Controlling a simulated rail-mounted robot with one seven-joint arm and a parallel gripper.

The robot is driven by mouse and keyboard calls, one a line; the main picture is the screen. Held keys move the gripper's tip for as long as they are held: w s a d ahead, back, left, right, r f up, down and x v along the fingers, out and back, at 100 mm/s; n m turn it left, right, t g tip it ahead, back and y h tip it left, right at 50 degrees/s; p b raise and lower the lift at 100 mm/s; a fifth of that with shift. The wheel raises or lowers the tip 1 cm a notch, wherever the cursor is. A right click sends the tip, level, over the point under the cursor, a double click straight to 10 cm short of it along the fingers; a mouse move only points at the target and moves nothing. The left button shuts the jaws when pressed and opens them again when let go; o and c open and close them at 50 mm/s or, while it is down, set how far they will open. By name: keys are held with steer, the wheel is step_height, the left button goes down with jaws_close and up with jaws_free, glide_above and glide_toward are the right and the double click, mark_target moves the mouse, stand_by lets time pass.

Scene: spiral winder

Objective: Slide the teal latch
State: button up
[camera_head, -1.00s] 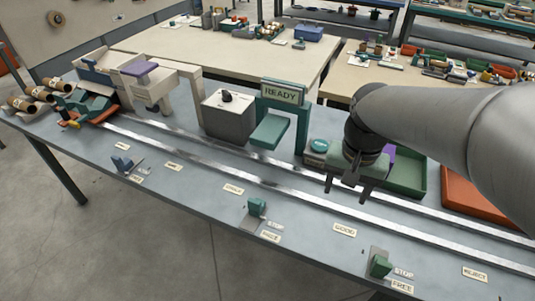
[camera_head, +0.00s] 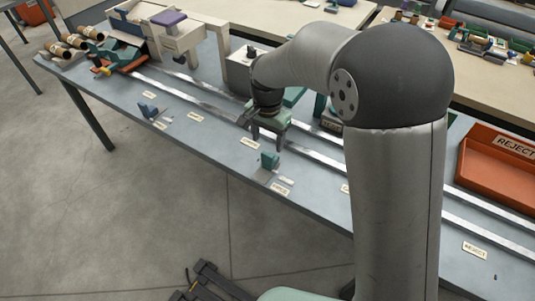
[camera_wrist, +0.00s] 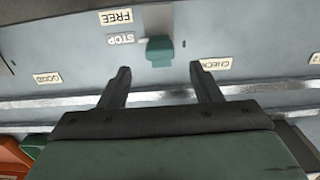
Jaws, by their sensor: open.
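A teal latch (camera_head: 269,160) stands on a small grey plate at the near edge of the grey-blue table, between the rails and the front. My gripper (camera_head: 266,141) is open, points down and is above and just behind it. In the wrist view the same latch (camera_wrist: 159,51) lies ahead of the gap between my two fingertips (camera_wrist: 160,68), and nothing is between the fingers. The latch is beside the STOP label (camera_wrist: 121,39), with the FREE label (camera_wrist: 116,17) further toward the table edge.
Two metal rails (camera_head: 185,88) run along the table behind the latch. A blue latch (camera_head: 149,110) stands further left. A CHECK label (camera_wrist: 217,64) lies near my right finger in the wrist view. An orange REJECT tray (camera_head: 497,165) is at right. My arm hides the table's middle right.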

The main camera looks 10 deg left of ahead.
mark_target(268, 154)
step_height(268, 154, down, 8)
steer(key=shift+r+p, duration=0.15)
steer(key=shift+p, duration=0.15)
jaws_close()
steer(key=shift+s+a+b, duration=0.15)
steer(key=shift+s+a, duration=0.05)
steer(key=shift+s, duration=0.5)
steer(key=shift+s+a+b, duration=0.2)
steer(key=shift+s+a, duration=0.05)
steer(key=shift+s, duration=0.45)
steer(key=shift+s+a+b, duration=0.15)
steer(key=shift+s+a, duration=0.05)
steer(key=shift+s, duration=0.5)
jaws_free()
steer(key=shift+s, duration=0.15)
step_height(268, 154, up, 18)
steer(key=shift+f+b, duration=0.25)
steer(key=shift+b, duration=0.2)
